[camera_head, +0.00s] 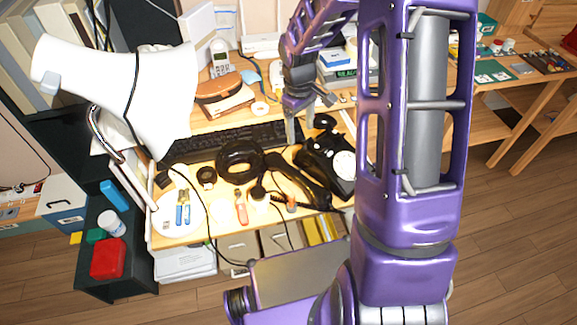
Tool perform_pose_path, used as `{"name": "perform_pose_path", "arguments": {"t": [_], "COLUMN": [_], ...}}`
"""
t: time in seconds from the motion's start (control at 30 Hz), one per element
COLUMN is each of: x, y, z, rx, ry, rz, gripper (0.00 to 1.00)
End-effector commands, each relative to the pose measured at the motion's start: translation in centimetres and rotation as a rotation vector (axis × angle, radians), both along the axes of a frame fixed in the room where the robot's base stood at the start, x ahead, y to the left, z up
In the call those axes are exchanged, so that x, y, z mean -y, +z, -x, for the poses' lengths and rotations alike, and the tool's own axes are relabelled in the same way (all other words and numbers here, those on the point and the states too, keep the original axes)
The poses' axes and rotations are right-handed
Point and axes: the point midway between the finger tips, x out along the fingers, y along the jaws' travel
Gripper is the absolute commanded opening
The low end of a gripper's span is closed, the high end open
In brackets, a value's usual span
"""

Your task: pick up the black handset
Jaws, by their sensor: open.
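The black handset (299,187) lies on the wooden desk (218,217), along the left side of a black dial phone (322,157) with a pale round dial. I cannot tell whether the two touch. My gripper (294,138) points down above the desk, just behind the handset and to the left of the phone's back. It is open, with nothing seen between its fingers. My purple arm hides the area to the right of the phone.
A black keyboard (232,140) lies behind the handset. A black tape-like ring (239,162) and several small tools lie to its left, near the front edge. A large white megaphone-shaped object (150,95) stands at the left. A beige handset (220,62) stands farther back.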

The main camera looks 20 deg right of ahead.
Motion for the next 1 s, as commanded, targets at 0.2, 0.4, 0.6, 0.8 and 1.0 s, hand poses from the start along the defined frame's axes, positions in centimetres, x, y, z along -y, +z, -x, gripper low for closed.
{"name": "perform_pose_path", "arguments": {"t": [0.2, 0.4, 0.6, 0.8, 1.0], "x": [-0.5, -0.5, -0.6, -0.5, -0.5], "y": [-1.7, -5.6, -9.9, -12.8, -14.0], "z": [1.1, 1.2, 1.2, 1.1, 1.2], "rx": [-0.028, -0.031, -0.032, -0.029, -0.028], "ry": [-0.004, -0.002, -0.002, -0.003, -0.003], "rz": [-0.055, -0.056, -0.055, -0.054, -0.054], "gripper": [0.75, 0.75, 0.75, 0.75, 0.75]}}
